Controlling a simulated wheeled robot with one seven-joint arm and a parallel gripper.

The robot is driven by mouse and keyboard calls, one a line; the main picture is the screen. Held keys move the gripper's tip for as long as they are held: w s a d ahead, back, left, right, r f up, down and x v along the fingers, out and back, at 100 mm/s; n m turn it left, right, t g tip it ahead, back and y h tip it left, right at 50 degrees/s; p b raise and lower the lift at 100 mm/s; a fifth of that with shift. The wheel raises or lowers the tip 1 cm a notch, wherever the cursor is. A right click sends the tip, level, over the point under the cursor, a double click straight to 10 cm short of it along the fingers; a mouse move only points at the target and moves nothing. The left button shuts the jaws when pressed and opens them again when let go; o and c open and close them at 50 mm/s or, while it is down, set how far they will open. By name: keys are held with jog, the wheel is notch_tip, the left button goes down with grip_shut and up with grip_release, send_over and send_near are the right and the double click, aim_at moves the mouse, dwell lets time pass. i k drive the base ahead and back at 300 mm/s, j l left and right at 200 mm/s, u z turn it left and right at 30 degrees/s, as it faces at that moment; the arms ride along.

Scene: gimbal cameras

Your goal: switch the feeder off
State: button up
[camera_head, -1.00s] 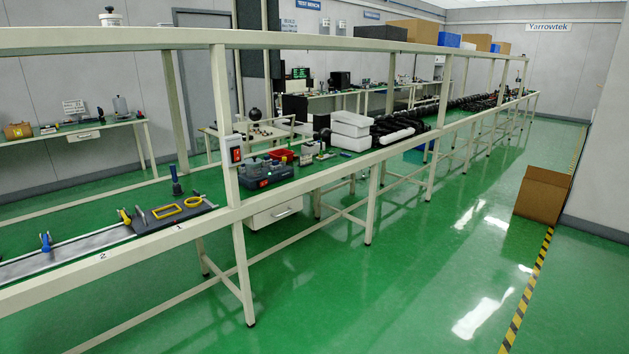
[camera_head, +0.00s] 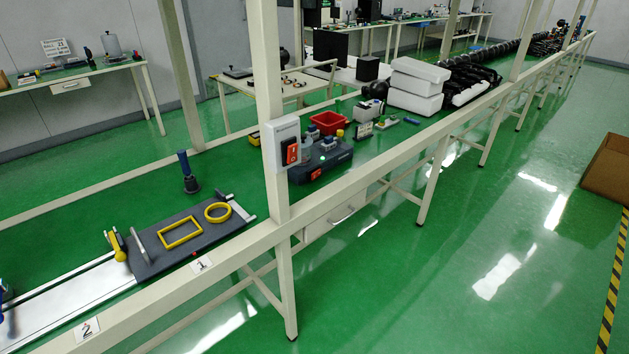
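A white switch box (camera_head: 281,144) is fixed to the near upright post of the bench. Its dark rocker switch has a red-orange part (camera_head: 292,154). Just behind it on the green bench top is a dark blue-grey unit (camera_head: 338,155), partly hidden by the post and box. A small red-orange switch (camera_head: 316,174) shows on the unit's front. No readable label tells which of these is the feeder. The rocker positions are too small to tell. My gripper is not in view.
A dark plate (camera_head: 190,241) with yellow frames lies at left by a blue-handled tool (camera_head: 187,172). A red bin (camera_head: 329,122) and white foam blocks (camera_head: 416,88) are farther along. The front rail (camera_head: 380,160) edges the bench.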

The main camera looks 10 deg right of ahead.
aim_at(316, 174)
jog(key=i+l+z, duration=0.35)
jog(key=i, duration=0.5)
jog(key=i+z, duration=0.3)
jog(key=i, duration=0.6)
